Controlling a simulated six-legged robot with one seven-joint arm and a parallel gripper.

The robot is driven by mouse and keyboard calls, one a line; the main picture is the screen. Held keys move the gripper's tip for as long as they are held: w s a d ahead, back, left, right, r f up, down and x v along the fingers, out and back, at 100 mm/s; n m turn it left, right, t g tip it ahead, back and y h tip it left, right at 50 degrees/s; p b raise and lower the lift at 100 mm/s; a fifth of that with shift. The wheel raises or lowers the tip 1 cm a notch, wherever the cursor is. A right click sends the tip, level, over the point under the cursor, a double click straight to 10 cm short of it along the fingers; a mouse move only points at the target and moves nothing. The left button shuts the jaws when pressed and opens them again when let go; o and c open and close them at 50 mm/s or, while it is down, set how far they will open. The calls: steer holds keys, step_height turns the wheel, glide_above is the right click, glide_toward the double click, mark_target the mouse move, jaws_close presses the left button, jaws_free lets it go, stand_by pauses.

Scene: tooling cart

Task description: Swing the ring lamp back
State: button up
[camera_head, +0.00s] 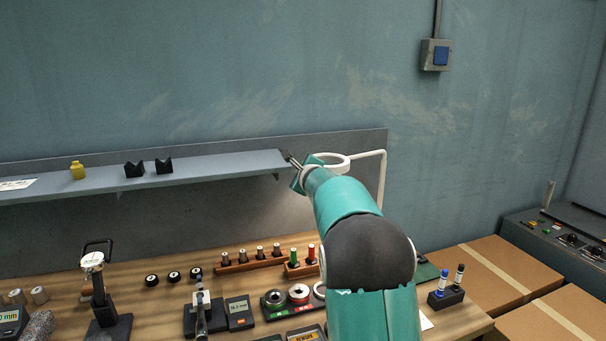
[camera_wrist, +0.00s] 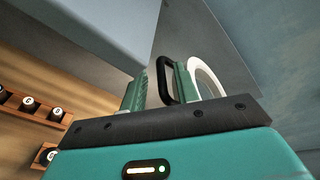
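The ring lamp's white ring (camera_head: 336,169) hangs from a thin white bent arm (camera_head: 382,180), just past the right end of the wall shelf. The ring also shows in the wrist view (camera_wrist: 212,76), partly hidden behind a finger. My gripper (camera_head: 294,163) is up at the shelf's end, beside the ring's left side; my forearm hides part of the lamp's post. In the wrist view my gripper (camera_wrist: 157,90) has its two fingers apart. A black loop handle (camera_wrist: 165,62) shows between them, close to the right finger; I cannot tell whether it touches.
The wooden bench below holds gauges, rolls and racks (camera_head: 250,262). Cardboard boxes (camera_head: 480,275) stand at the right.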

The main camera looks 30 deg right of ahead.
steer(key=v, duration=1.4)
steer(key=shift+d, duration=0.2)
steer(key=shift+r, duration=0.1)
steer(key=shift+d, duration=0.2)
steer(key=c, duration=0.6)
steer(key=s+d+m+y, duration=0.1)
steer(key=d, duration=0.1)
steer(key=s+d+f+m+t, duration=0.1)
steer(key=d, duration=0.2)
steer(key=s+d+f+m+y, duration=0.1)
steer(key=s+d+m, duration=0.1)
steer(key=d, duration=0.1)
steer(key=shift+d+f+t+y, duration=0.2)
steer(key=shift+d+t+y, duration=0.1)
steer(key=shift+t, duration=0.1)
jaws_close()
steer(key=s+d+f+m+t+y, duration=0.1)
steer(key=s+d+m+y, duration=0.25)
steer(key=s, duration=0.25)
glide_toward(346, 163)
steer(key=w+a+f, duration=0.2)
steer(key=w+a, duration=0.3)
steer(key=shift+w+a+f+h, duration=0.15)
steer(key=shift+w+f+h, duration=0.15)
steer(key=shift+h, duration=0.15)
